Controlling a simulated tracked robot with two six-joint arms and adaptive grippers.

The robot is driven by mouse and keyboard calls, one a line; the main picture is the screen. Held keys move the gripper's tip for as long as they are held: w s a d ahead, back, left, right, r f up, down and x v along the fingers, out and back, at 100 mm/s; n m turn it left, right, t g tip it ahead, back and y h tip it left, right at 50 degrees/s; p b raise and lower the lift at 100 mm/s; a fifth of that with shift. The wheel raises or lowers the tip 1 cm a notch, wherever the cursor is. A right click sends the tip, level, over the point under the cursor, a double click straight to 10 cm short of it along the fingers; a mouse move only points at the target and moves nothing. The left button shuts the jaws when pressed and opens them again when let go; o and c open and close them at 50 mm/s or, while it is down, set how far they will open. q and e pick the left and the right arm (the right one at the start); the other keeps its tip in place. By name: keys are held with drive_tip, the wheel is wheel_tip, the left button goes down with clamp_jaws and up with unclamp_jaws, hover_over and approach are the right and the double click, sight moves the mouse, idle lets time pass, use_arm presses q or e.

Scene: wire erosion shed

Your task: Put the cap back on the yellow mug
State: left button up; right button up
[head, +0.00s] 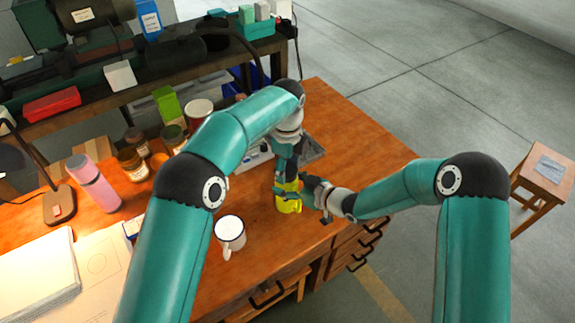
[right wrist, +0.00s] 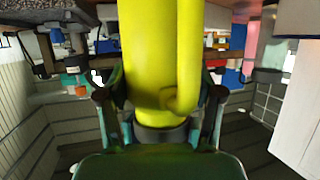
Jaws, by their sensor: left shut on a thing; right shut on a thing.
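The yellow mug (head: 289,206) stands near the right end of the wooden bench. My right gripper (head: 318,190) reaches it from the right and is shut on it. In the right wrist view the yellow mug (right wrist: 150,60) fills the middle between the fingers, with its handle to the right. My left gripper (head: 286,178) points down right over the top of the mug and is shut. The cap is hidden by the left gripper's fingers, so I cannot tell whether it sits on the rim.
A white mug (head: 230,232) stands to the left on the bench (head: 262,258). A grey tray (head: 312,149) lies behind the yellow mug. A pink bottle (head: 92,183), brown jars (head: 132,164) and papers stand or lie further left. A stool (head: 543,172) stands apart at the right.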

use_arm(q)
drive_tip(key=shift+f, duration=0.3)
drive_tip(key=m, duration=0.8)
drive_tip(key=shift+a+m, duration=0.1)
drive_tip(key=shift+m, duration=0.3)
drive_tip(key=m, duration=0.7)
drive_tip(key=shift+a, duration=0.15)
drive_tip(key=shift+w, duration=0.1)
drive_tip(key=o, duration=1)
